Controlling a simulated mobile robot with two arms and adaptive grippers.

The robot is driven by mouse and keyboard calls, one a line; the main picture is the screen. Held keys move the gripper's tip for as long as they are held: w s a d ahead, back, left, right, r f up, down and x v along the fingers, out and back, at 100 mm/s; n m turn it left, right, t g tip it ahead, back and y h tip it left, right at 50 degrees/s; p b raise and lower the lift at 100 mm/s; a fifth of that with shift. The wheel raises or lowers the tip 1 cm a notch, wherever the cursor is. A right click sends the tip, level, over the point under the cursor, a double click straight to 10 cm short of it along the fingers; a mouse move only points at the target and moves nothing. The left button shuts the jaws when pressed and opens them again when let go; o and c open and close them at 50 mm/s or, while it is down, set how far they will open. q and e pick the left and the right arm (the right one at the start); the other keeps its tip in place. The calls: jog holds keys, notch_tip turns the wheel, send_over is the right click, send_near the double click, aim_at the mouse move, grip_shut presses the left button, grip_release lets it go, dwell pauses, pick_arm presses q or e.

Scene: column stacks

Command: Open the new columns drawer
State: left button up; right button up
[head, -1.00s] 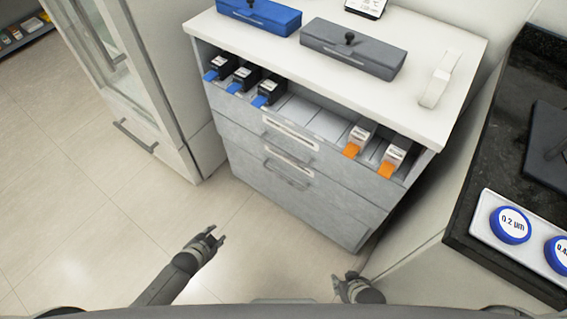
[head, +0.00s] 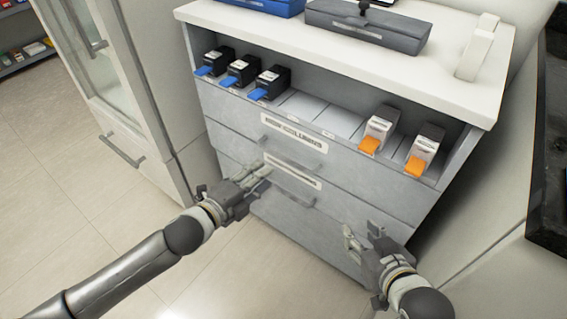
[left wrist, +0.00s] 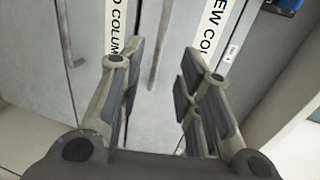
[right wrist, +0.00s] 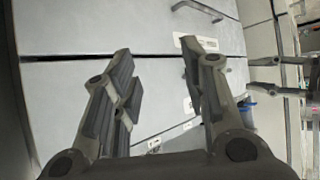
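The new columns drawer (head: 240,134) is the upper grey drawer, shut, with a "NEW COLUMNS" label (head: 296,133) on its front. Its bar handle (left wrist: 160,45) shows in the left wrist view, between the "NEW COL" label (left wrist: 219,32) and the lower drawer's label (left wrist: 117,22). My left gripper (head: 256,180) is open and empty in front of the cabinet, around the height of the lower label in the head view. Its fingers are apart and not closed on the handle. My right gripper (head: 361,234) is open and empty by the lower right of the cabinet front.
An open shelf above the drawers holds black boxes with blue tabs (head: 269,83) and white boxes with orange tabs (head: 377,131). A grey case (head: 365,27) and a white object (head: 477,47) stand on top. A glass-door cabinet (head: 95,80) is at the left.

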aim_at(284, 158)
pick_arm(q)
jog(key=b+x, duration=0.1)
jog(key=x, duration=0.4)
jog(key=shift+w+d, duration=0.15)
jog(key=shift+w, duration=0.05)
jog(key=shift+b+x, duration=0.85)
jog(key=shift+x, duration=1.7)
pick_arm(e)
jog(key=w+a+r+t+y, duration=0.1)
jog(key=w+r+t, duration=0.1)
jog(key=r, duration=0.4)
jog(key=w+a+r+t+y, duration=0.1)
jog(key=w+a+r+t, duration=0.1)
jog(key=r+t, duration=0.3)
jog(key=shift+w+r+t, duration=0.3)
jog(key=shift+r, duration=0.2)
pick_arm(q)
grip_shut()
